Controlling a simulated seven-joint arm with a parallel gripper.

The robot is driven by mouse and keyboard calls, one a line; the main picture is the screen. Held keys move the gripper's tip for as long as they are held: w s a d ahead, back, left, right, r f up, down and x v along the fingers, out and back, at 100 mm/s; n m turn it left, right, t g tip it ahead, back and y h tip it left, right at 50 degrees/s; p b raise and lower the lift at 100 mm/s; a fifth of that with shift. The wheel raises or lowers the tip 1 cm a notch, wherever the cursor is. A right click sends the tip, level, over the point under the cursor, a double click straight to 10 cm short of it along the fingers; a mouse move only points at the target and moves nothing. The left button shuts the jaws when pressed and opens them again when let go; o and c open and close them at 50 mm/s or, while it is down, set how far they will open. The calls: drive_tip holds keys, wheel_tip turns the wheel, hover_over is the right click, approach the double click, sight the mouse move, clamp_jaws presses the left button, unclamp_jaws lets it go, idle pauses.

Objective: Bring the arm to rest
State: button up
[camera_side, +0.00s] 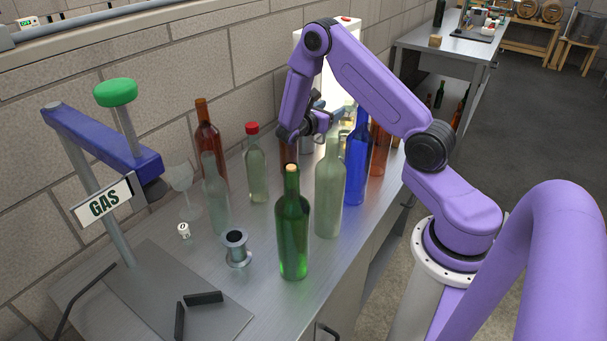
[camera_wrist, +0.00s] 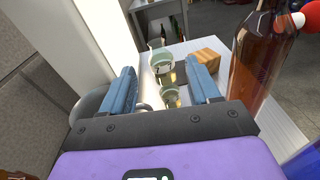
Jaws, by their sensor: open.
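My gripper (camera_side: 320,106) is at the end of my purple arm, above the back part of the steel bench, among the bottles. In the wrist view its two blue fingers (camera_wrist: 160,68) are spread apart with nothing held between them. Beyond the fingers are two small greenish glass vessels (camera_wrist: 162,62), apart from the fingertips as far as I can tell. My arm is bent at the elbow, reaching over the bottles from the right. Part of the gripper is hidden by my wrist in the side view.
A green corked bottle (camera_side: 292,230), a pale bottle (camera_side: 329,190) and a blue bottle (camera_side: 357,165) stand near my arm. A brown bottle (camera_wrist: 262,55) is close right of the fingers. A lit white panel (camera_wrist: 62,40) is at left.

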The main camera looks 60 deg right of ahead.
drive_tip(key=s+a+r+m+t+y, duration=0.15)
drive_tip(key=a+r+y, duration=0.25)
drive_tip(key=a, duration=0.7)
drive_tip(key=s+a+r+m+t+y, duration=0.1)
drive_tip(key=a+r+m+y, duration=0.15)
drive_tip(key=a, duration=0.95)
drive_tip(key=s+a+g+y, duration=0.1)
drive_tip(key=s+a+y, duration=0.4)
drive_tip(key=s, duration=0.8)
drive_tip(key=s+a+y, duration=0.6)
drive_tip(key=s, duration=0.7)
drive_tip(key=shift+a+g, duration=0.35)
